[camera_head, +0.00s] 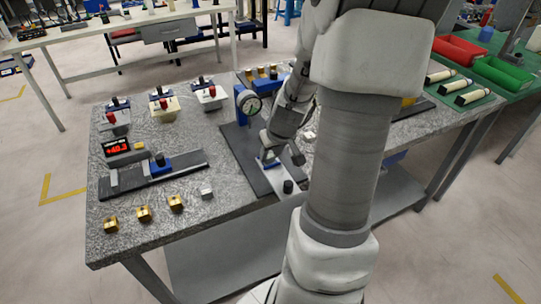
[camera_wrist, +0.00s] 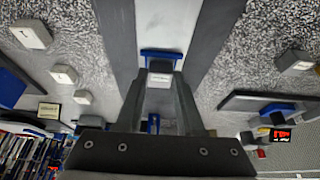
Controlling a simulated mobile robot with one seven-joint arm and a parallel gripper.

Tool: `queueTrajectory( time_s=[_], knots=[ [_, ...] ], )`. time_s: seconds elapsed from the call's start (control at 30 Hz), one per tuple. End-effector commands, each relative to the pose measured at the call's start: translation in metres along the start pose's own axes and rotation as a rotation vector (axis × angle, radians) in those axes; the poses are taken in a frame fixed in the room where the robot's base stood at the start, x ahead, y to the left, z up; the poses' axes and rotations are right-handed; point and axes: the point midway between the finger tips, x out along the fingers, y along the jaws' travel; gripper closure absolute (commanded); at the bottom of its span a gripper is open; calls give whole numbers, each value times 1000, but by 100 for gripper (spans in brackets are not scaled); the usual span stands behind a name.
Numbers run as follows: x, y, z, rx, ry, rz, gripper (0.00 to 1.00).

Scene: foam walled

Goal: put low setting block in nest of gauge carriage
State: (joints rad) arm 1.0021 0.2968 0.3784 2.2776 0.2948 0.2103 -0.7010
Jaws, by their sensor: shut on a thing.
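My gripper (camera_wrist: 160,84) is shut on a small grey block with a pale labelled face (camera_wrist: 160,78), taken to be the low setting block; the label is too small to read. In the wrist view the block is between the fingertips, right by the blue nest (camera_wrist: 161,54) of the gauge carriage. I cannot tell whether it is seated or just above. In the head view my gripper (camera_head: 284,158) is low over the blue carriage (camera_head: 265,162) on the dark gauge base (camera_head: 240,150). The block is hidden there by my fingers. The dial gauge (camera_head: 253,106) stands behind.
Several brass blocks (camera_head: 143,213) and a grey block (camera_head: 207,193) lie along the front left. A slide fixture (camera_head: 150,178) and a red display (camera_head: 117,147) are on the left. Other labelled pale blocks (camera_wrist: 64,74) lie beside the base in the wrist view.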

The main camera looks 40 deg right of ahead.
Motion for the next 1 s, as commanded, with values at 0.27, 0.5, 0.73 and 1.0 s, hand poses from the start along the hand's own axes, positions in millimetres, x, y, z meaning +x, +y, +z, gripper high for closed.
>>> queueTrajectory(
  time_s=[0.27, 0.5, 0.73, 1.0],
  knots=[
    [4, 0, 1, 0, 1, 1, 100],
    [6, 0, 3, 0, 1, 0, 51],
    [6, 0, 3, 0, 1, 0, 33],
    [1, 0, 0, 0, 1, 0, 33]
  ],
)
